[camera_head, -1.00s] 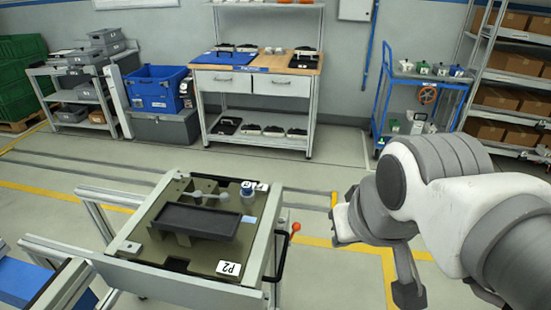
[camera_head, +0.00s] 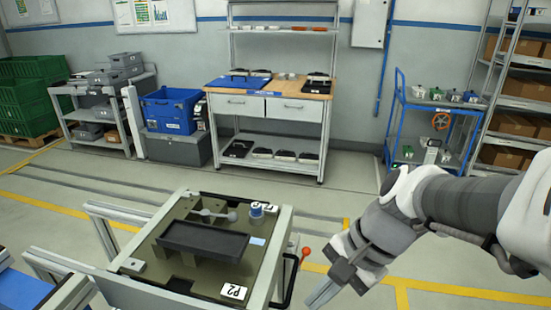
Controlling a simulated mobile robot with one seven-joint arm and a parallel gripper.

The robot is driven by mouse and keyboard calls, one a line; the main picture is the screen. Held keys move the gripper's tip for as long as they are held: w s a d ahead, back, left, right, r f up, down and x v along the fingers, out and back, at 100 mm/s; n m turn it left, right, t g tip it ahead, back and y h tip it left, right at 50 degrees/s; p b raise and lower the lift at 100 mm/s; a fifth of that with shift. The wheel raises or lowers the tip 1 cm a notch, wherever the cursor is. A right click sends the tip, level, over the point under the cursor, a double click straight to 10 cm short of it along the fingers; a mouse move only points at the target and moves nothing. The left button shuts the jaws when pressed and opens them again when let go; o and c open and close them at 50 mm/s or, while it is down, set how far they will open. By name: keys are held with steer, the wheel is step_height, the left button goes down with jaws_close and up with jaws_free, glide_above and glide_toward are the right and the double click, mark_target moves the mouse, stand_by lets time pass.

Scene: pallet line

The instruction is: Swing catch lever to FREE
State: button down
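The catch lever (camera_head: 290,282) is a dark bar with an orange-red knob (camera_head: 305,251) at the right side of the pallet stand. The FREE marking cannot be read in this view. The olive pallet (camera_head: 150,262), labelled P2, lies in the stand's frame with a black tray (camera_head: 203,241) on it. My gripper (camera_head: 330,286) is just right of the lever and knob, pointing down and to the left, with nothing visible in it. It appears apart from the lever. Its finger opening is not clear from this angle.
A grey metal frame (camera_head: 262,292) surrounds the pallet. A small blue-and-white round part (camera_head: 257,210) and a grey rod-like part (camera_head: 212,214) are on the pallet. A workbench (camera_head: 265,95), a blue cart (camera_head: 430,125) and shelves stand far behind. The floor between is clear.

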mark_target(303, 259)
steer(key=w+f+m+t+y+b, duration=0.15)
steer(key=w+f+m+y, duration=0.3)
steer(key=m, duration=0.45)
steer(key=w+f+m+t+y+b, duration=0.1)
steer(key=w+f+m+y+b, duration=0.25)
steer(key=m, duration=0.65)
steer(key=w+d+f+m+t+h+b, duration=0.1)
steer(key=w+d+f+m+t, duration=0.4)
steer(key=d+f+m+t, duration=0.5)
step_height(303, 259, down, 2)
steer(key=d+m+h, duration=0.1)
steer(key=m, duration=0.7)
steer(key=shift+w+d, duration=0.15)
steer(key=shift+d, duration=0.05)
steer(key=shift+f, duration=0.1)
steer(key=w+d+f+b+x, duration=0.1)
steer(key=w+d+b+x, duration=0.1)
steer(key=x, duration=1)
steer(key=shift+w, duration=0.2)
